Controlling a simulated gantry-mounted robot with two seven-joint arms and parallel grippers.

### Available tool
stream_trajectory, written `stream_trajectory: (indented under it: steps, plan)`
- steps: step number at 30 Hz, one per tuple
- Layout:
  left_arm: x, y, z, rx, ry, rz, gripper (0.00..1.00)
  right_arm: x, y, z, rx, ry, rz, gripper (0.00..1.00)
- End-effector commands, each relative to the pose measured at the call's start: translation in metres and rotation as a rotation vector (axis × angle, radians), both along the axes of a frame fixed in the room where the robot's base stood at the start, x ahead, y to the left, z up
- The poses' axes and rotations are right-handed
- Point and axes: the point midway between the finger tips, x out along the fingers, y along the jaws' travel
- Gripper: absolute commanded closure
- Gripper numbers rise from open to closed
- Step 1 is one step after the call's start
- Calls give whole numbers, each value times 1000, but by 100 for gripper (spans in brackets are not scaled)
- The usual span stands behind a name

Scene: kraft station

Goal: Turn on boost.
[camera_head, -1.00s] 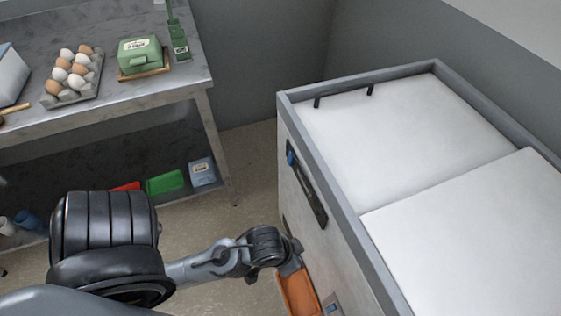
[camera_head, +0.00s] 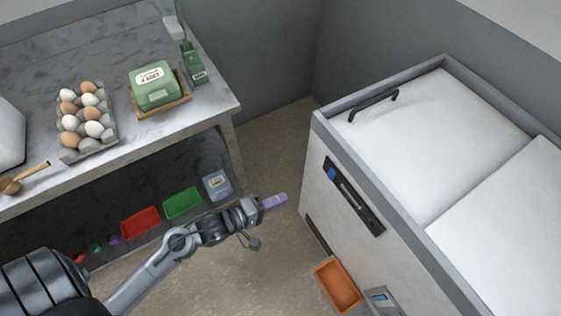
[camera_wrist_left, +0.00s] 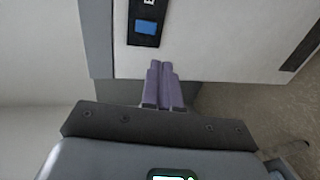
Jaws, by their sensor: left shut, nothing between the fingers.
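The white chest freezer (camera_head: 318,215) stands at the right with a grey rim. On its side is a black control panel (camera_head: 360,205) with a blue button (camera_head: 331,174) at its far end. In the left wrist view the blue button (camera_wrist_left: 146,27) sits on the black panel, just ahead of my fingertips, with a partly cut-off letter above it. My left gripper (camera_head: 284,197) has purple fingers, shut and empty, pointing toward the freezer side, apart from it in the head view. The fingers also show in the left wrist view (camera_wrist_left: 160,66). My right gripper is not in view.
An orange tray (camera_head: 338,286) is low beside the freezer. Open floor lies between table and freezer.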

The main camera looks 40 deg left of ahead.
Motion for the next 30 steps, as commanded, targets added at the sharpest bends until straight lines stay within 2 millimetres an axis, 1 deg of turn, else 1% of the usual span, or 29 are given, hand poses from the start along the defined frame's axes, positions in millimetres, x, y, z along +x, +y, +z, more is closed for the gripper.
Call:
stream_trajectory:
  steps: [1,5,12,21,26,30]
  plan:
    - [1,3,10,6,0,3,100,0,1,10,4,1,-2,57]
    - [3,5,16,13,-4,4,100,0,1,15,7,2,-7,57]
    - [3,6,17,15,-4,5,100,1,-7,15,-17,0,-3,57]
    - [5,5,16,15,-5,5,100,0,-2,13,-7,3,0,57]
    - [16,0,13,14,-7,5,100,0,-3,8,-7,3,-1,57]
    - [35,-8,8,14,-9,6,100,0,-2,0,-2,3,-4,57]
